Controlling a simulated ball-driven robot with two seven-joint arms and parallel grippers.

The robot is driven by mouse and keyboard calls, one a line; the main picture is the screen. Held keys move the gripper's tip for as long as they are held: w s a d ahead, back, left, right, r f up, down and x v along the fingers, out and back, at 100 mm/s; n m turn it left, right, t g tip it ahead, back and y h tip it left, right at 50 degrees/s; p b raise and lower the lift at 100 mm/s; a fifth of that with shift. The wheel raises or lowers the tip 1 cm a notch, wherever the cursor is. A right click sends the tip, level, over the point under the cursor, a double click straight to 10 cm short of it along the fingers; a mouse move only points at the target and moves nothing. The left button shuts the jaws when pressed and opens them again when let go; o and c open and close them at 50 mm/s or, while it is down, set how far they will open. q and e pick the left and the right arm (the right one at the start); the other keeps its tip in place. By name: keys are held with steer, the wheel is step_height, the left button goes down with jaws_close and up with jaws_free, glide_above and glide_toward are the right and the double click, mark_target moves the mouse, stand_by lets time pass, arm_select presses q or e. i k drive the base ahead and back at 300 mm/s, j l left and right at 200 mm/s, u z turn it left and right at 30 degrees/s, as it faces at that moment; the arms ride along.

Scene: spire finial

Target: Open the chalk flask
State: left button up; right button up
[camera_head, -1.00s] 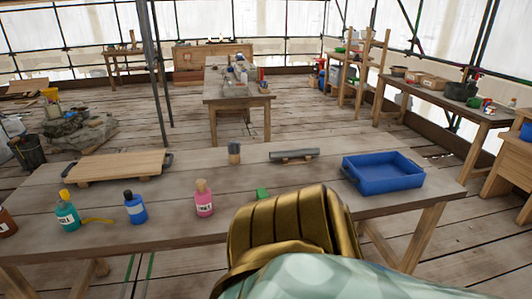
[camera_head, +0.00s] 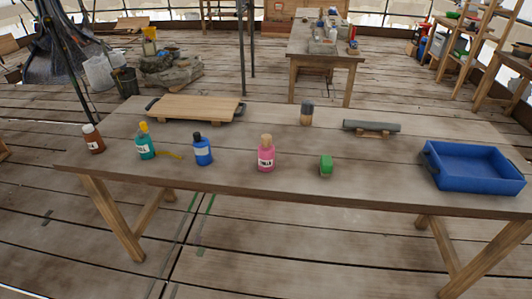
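Several small flasks stand upright in a row along the front of the wooden table (camera_head: 330,187). They are a brown one with a pale cap (camera_head: 94,141), a teal one with a yellow cap (camera_head: 145,146), a blue one with a dark cap (camera_head: 203,152) and a pink one with a tan stopper (camera_head: 266,157). Their labels are too small for me to read surely, so I cannot tell which is the chalk flask. All look closed. Neither of my grippers is in view.
A wooden board with dark handles (camera_head: 198,107), a dark-topped jar (camera_head: 307,114), a grey roll on a wooden rest (camera_head: 371,127), a green block (camera_head: 326,164) and a blue tray (camera_head: 474,168) are on the table. Floor in front is clear.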

mark_target(266, 155)
steer(key=i+l+u, duration=0.15)
steer(key=l+u, duration=0.15)
steer(key=l, duration=0.15)
steer(key=i+l+u, duration=0.15)
steer(key=l+u, duration=0.15)
steer(key=l, duration=0.2)
steer(key=l+u, duration=0.3)
steer(key=l, duration=0.2)
steer(key=i, duration=0.05)
